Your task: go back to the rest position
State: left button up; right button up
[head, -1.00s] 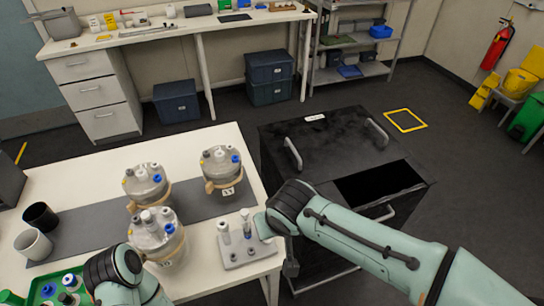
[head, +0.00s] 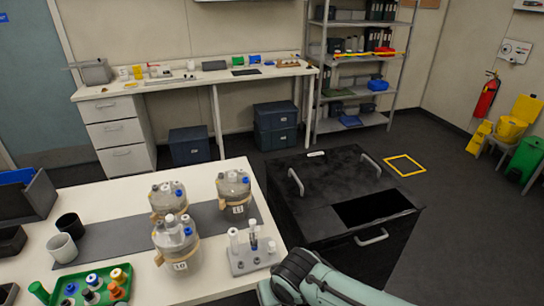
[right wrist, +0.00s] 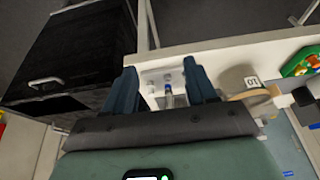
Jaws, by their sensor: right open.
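My right arm (head: 310,282) shows at the bottom of the head view, just in front of the table's right front corner; its fingers are not visible there. In the right wrist view my right gripper (right wrist: 162,85) is open, with two dark blue fingers apart. Between and beyond them are the grey holder (right wrist: 155,77) and an upright blue-topped tube, which look free of the fingers. The holder also stands on the table in the head view (head: 250,263), with several upright pieces in it. My left gripper is in neither current view.
Several lidded bioreactor vessels (head: 178,250) stand on the white table (head: 115,200). A green tray (head: 125,288) and two cups, one white (head: 62,249), stand at left. A black cabinet (head: 330,165) with an opening on top stands right of the table.

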notch_tip(320, 180, down, 15)
jog(key=d+g, duration=0.2)
pick_arm(q)
jog(key=shift+w+r+p, duration=0.7)
jog(key=shift+w+r, duration=0.15)
jog(key=shift+w, duration=0.1)
pick_arm(e)
jog(key=s+d+f+m+g+y, duration=0.1)
jog(key=s+d+f+m, duration=0.2)
jog(key=s+f, duration=0.7)
jog(key=s+d+f+m+g+y, duration=0.1)
jog(key=s+d+f+m, duration=0.3)
jog(key=s+f, duration=0.6)
notch_tip(320, 180, down, 4)
jog(key=shift+s+d+f+m+g, duration=0.3)
jog(key=shift+d+g, duration=0.1)
jog(key=shift+d, duration=0.55)
